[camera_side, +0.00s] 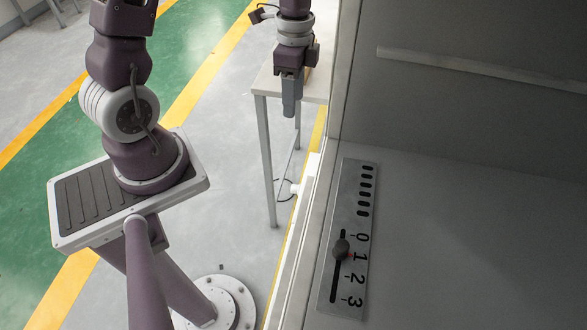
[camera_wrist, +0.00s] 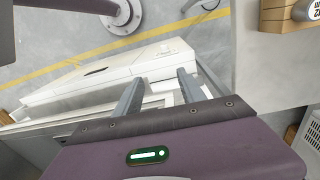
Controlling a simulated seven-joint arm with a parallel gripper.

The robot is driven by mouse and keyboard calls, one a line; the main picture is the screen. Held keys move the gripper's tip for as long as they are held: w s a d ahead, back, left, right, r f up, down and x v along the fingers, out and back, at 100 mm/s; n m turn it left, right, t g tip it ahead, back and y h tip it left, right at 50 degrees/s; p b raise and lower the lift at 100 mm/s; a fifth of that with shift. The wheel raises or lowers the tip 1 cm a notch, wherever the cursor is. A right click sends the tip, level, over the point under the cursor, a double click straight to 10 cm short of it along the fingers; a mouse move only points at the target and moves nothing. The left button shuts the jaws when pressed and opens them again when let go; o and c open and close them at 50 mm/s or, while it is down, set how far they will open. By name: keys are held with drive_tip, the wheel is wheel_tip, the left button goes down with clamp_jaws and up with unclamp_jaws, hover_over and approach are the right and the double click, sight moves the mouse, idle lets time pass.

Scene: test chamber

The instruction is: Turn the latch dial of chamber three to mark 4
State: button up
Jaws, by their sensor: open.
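A grey metal plate (camera_side: 325,298) lies inside the chamber at its left edge in the side view. It has a straight slot with printed marks 0, 1, 2 and 3. A dark round knob (camera_side: 341,248) sits in the slot beside mark 1, with a small red spot at its edge. I see no round dial and no mark 4. My gripper (camera_side: 291,104) hangs outside the chamber, up and to the left of the plate, well apart from the knob. In the wrist view my gripper (camera_wrist: 160,88) has its two fingers spread with nothing between them. The knob cannot be made out there.
The chamber's pale frame edge (camera_side: 315,215) stands between my gripper and the plate. A light-topped table (camera_side: 263,84) is behind my gripper. A rail (camera_side: 480,68) runs along the chamber's back wall. The wrist view shows a long white housing (camera_wrist: 95,72) beyond the fingers.

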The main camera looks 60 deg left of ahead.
sight(293, 186)
wheel_tip(293, 186, down, 32)
drive_tip(key=shift+d+r, duration=0.1)
clamp_jaws()
drive_tip(key=shift+s, duration=0.15)
